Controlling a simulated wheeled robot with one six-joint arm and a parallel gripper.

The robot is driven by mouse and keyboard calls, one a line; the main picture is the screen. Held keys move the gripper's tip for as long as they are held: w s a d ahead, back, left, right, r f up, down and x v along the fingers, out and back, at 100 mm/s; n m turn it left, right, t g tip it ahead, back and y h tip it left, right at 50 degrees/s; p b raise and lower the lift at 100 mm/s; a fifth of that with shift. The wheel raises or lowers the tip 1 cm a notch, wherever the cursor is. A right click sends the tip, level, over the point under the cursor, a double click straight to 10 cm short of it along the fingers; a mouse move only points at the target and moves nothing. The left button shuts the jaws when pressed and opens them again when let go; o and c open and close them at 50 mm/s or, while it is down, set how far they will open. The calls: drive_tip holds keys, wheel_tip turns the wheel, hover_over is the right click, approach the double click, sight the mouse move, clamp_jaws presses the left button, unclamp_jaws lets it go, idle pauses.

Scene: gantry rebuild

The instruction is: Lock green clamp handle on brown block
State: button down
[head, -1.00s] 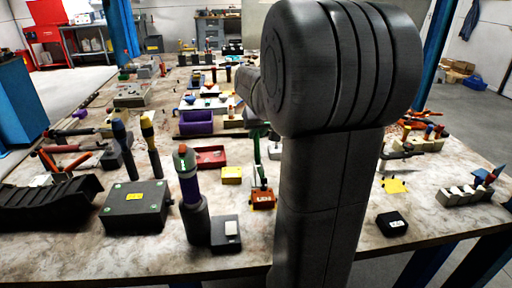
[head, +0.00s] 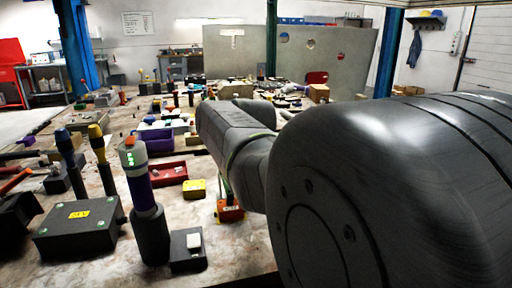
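A small orange-brown block (head: 229,212) with a label sits on the worn table, just left of my arm. A thin green upright part (head: 225,186) shows above it, and my arm hides most of what rises from the block. I cannot tell the position of the clamp handle. My dark grey arm fills the right and reaches forward over the table. My gripper is not visible.
A yellow block (head: 194,189), a red tray (head: 168,174) and a purple bin (head: 157,139) stand behind and left of the block. A black box with a white top (head: 187,250), a dark cylinder with a purple-and-white top (head: 149,235) and a black case (head: 79,230) stand nearer.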

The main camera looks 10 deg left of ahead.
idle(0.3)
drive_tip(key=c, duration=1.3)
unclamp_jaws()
